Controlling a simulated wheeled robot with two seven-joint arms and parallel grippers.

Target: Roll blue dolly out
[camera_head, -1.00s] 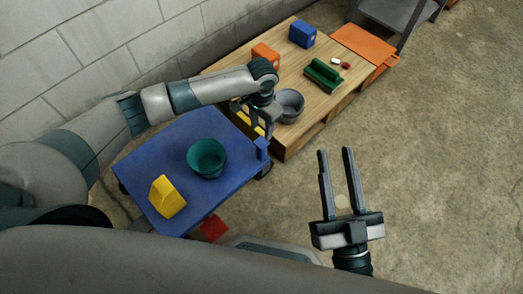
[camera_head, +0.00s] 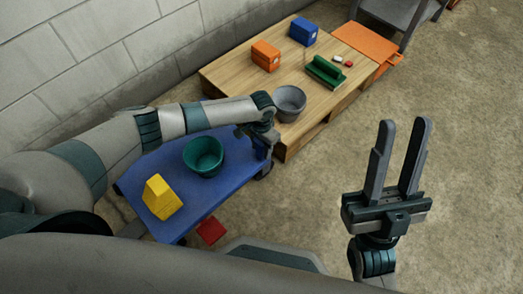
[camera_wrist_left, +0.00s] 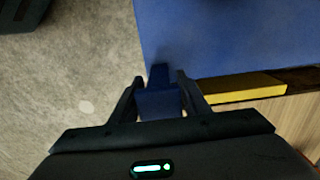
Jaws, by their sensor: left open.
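The blue dolly (camera_head: 232,171) stands on the floor beside the wooden pallet, carrying a green bucket (camera_head: 203,157) and a yellow box (camera_head: 162,198). My left gripper (camera_head: 262,137) is at the dolly's corner nearest the pallet. In the left wrist view my open left gripper (camera_wrist_left: 160,80) has its fingers on either side of a blue upright block (camera_wrist_left: 158,103) at the dolly's edge. Whether the fingers touch it I cannot tell. My right gripper (camera_head: 406,123) is open and empty above bare floor at the right.
The wooden pallet (camera_head: 243,85) holds a grey bucket (camera_head: 290,103), orange box (camera_head: 266,56), blue box (camera_head: 303,31) and green item (camera_head: 325,71). A yellow strip (camera_wrist_left: 245,89) lies between dolly and pallet. A red piece (camera_head: 211,231) is near my base. Floor at right is clear.

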